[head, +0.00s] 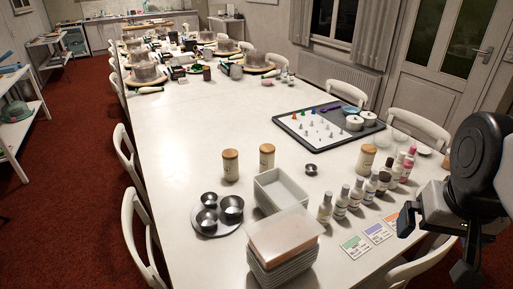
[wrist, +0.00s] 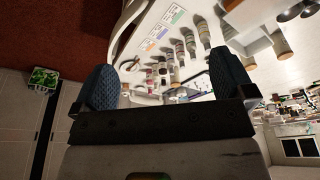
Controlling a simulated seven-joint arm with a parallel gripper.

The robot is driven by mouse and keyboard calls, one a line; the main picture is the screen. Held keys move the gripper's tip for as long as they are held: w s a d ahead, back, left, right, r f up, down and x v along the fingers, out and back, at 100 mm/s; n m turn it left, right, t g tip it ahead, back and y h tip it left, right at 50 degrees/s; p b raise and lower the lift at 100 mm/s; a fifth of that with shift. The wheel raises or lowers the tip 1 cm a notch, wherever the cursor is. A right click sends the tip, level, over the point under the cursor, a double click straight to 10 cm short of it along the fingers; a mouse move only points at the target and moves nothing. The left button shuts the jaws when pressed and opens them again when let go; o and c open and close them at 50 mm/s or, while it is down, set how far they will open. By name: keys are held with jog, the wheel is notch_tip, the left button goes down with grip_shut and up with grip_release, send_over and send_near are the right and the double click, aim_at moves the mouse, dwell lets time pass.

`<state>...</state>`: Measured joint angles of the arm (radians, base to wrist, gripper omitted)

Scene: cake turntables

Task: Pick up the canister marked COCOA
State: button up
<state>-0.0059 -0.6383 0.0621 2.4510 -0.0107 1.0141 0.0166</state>
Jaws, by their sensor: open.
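Tan-lidded shapes (wrist: 281,43) also show at upper right in the wrist view. My gripper (wrist: 166,84) is open with two blue textured finger pads wide apart and nothing between them. In the head view my arm is at the right edge, well apart from the canisters.
Several small bottles (head: 341,206) stand right of a white bin (head: 281,187) and stacked trays (head: 283,262). Left of them is a round tray (head: 213,228) with dark cups. A dark-rimmed board (head: 296,138) with piping tips lies behind. The table's left-middle is clear.

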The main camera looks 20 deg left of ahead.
jog(key=w+a+r+n+t+y, duration=0.15)
jog(key=w+a, duration=0.25)
jog(key=w, duration=0.4)
jog(key=w+a+r+t+h, duration=0.15)
jog(key=w+a, duration=0.25)
jog(key=w, duration=0.5)
jog(key=n+t+y, duration=0.5)
jog(key=n+y, duration=0.1)
jog(key=y, duration=0.2)
send_over(233, 157)
jog(key=s+d, duration=0.3)
jog(key=s, duration=0.1)
notch_tip(233, 157, down, 4)
jog(key=r, duration=0.1)
jog(key=shift+m, duration=0.25)
notch_tip(233, 157, down, 29)
jog(key=shift+w+a+r, duration=0.1)
jog(key=shift+a+r, duration=0.05)
jog(key=shift+w+a, duration=0.1)
jog(key=shift+x, duration=1.15)
